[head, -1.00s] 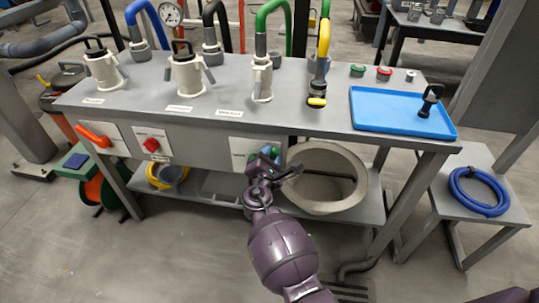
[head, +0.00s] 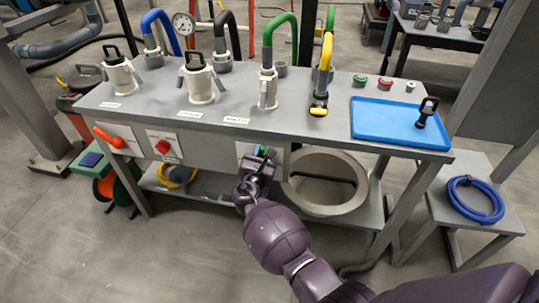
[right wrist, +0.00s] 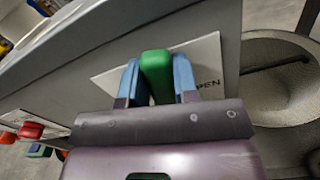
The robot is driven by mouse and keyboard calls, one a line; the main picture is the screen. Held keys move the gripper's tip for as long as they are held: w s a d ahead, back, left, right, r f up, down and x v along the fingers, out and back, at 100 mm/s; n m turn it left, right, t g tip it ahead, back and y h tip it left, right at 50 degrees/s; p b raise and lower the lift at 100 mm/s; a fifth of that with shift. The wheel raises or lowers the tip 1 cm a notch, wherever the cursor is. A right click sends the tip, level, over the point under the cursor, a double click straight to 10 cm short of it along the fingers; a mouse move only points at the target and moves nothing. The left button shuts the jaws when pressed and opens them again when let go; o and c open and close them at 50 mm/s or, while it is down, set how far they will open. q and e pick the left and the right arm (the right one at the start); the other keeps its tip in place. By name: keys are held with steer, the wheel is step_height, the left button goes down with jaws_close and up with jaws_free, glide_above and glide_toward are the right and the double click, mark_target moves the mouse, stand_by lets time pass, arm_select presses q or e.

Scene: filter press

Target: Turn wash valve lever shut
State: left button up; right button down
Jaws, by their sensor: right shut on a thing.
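The green lever (right wrist: 157,75) is on a white plate (right wrist: 205,58) on the bench's front panel. Part of the word "OPEN" shows on the plate, to the right of the lever in the right wrist view. My right gripper (right wrist: 158,82) has its two blue fingers on either side of the lever and is shut on it. In the head view the right gripper (head: 262,155) is against the front panel and covers most of the lever and part of its plate. My left gripper is not in view.
An orange lever (head: 108,137) and a red knob (head: 163,147) are on the same panel, further left. A large round grey tub (head: 352,205) sits under the bench close to my gripper. A blue tray (head: 385,137) and several hose fittings stand on top.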

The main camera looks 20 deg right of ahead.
mark_target(248, 147)
steer(key=n, duration=0.1)
steer(key=w+a+n, duration=0.1)
steer(key=shift+w+a+r+n+p, duration=0.1)
steer(key=shift+a+r+n+p, duration=0.1)
steer(key=shift+r+n+p, duration=0.2)
steer(key=shift+w+a+f+n, duration=0.2)
steer(key=shift+a+n, duration=0.25)
steer(key=shift+n, duration=0.45)
steer(key=a+n, duration=0.1)
steer(key=n, duration=0.1)
steer(key=w+a+f+n, duration=0.1)
steer(key=n, duration=0.1)
steer(key=shift+w+f, duration=0.1)
steer(key=shift+w, duration=0.1)
steer(key=shift+w+a+f+n, duration=0.15)
steer(key=shift+a+f+n, duration=0.05)
steer(key=shift+n, duration=0.4)
steer(key=shift+w+a+f+n, duration=0.1)
steer(key=shift+a+f+n, duration=0.1)
steer(key=shift+n, duration=0.4)
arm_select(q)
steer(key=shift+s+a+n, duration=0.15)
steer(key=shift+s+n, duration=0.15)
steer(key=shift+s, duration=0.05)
arm_select(e)
steer(key=shift+a+f+n, duration=0.1)
steer(key=shift+f+n, duration=0.05)
steer(key=shift+n, duration=0.15)
